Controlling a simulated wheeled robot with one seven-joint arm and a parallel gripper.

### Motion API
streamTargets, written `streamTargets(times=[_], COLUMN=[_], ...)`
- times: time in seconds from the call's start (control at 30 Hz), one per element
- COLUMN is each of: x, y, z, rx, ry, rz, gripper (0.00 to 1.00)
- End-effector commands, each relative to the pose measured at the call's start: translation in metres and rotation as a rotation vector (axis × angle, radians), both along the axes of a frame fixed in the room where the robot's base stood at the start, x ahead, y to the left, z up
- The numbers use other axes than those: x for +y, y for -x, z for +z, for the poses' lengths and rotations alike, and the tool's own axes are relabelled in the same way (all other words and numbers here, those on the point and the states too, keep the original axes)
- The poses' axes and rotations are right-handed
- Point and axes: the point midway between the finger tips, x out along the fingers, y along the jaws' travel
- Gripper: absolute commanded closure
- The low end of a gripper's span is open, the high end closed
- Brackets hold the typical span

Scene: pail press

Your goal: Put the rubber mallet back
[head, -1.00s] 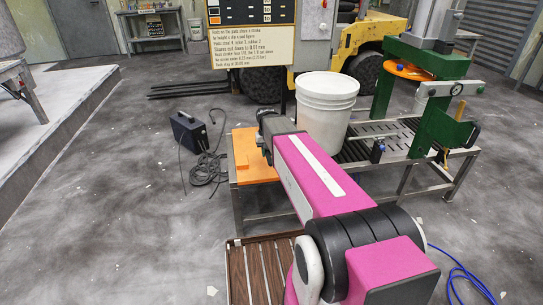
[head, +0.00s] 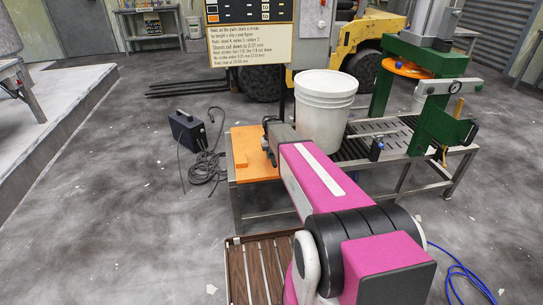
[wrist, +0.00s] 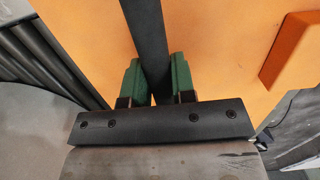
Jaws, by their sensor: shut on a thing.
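My gripper (wrist: 154,85) has green pads and is shut on a straight black bar, which looks like the handle of the rubber mallet (wrist: 148,30). The bar runs up out of the wrist view between the pads, so the mallet's head is not seen there. Behind it lies an orange board (wrist: 215,45) with a raised orange block (wrist: 292,50) at the right. In the head view my gripper (head: 270,140) is over the right part of the orange board (head: 250,170), beside the white pail. My arm hides most of the gripper and the held thing there.
The white pail (head: 322,115) stands on the slatted metal bench close right of my gripper. A green press (head: 440,125) stands further right. A black box with a cable (head: 187,130) is on the floor at left. A slatted wooden tray (head: 236,280) lies low in front.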

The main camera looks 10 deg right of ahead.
Motion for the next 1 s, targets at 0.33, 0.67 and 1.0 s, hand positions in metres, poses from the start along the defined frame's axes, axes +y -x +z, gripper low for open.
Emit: streamTargets(times=[0.33, 0.67, 1.0], x=[0.000, 0.000, 0.000], y=[0.000, 0.000, -0.002], z=[-0.003, -0.003, 0.027], rx=[-0.001, 0.000, -0.002], ry=[0.000, 0.000, 0.000], rz=[0.000, 0.000, 0.000], gripper=[1.00, 0.50, 0.50])
